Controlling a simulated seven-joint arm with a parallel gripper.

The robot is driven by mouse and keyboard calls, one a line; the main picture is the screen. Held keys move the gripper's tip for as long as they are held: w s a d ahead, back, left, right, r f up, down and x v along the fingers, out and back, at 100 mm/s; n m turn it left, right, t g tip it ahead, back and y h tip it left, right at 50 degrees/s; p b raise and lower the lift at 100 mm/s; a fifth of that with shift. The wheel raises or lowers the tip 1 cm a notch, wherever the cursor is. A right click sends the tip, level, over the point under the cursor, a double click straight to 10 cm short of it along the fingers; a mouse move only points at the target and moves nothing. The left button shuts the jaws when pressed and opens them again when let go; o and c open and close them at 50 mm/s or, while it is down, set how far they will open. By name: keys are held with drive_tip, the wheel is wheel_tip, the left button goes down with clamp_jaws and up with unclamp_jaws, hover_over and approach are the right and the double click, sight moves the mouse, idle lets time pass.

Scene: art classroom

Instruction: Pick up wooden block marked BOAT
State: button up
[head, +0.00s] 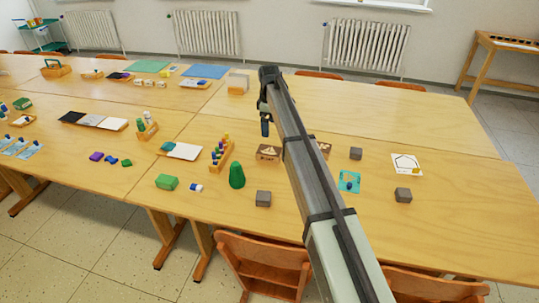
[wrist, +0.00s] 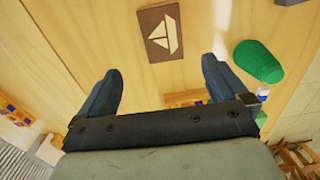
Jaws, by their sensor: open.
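The wooden block marked BOAT (head: 268,152) is a dark brown block with a pale sailboat on its face. It lies on the wooden table (head: 440,210), just left of my arm in the head view. It also shows at the top of the wrist view (wrist: 160,32), sail visible, ahead of and between my fingers. My gripper (head: 265,128) is above the table near the block. In the wrist view my gripper (wrist: 161,65) has its two dark fingers spread wide with nothing between them, apart from the block. A second brown block (head: 324,147) is partly hidden behind my arm.
Grey cubes (head: 263,199) (head: 356,153) (head: 403,195), a teal piece (head: 348,182) and a white card (head: 407,164) lie around. The table behind the block is mostly clear.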

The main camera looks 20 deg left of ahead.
sight(270, 150)
wheel_tip(270, 150, down, 9)
drive_tip(key=shift+r, duration=0.15)
drive_tip(key=shift+s+d+f, duration=0.1)
drive_tip(key=shift+f, duration=1.2)
drive_tip(key=shift+s+d+f, duration=0.1)
drive_tip(key=shift+f, duration=1.15)
drive_tip(key=c, duration=1.1)
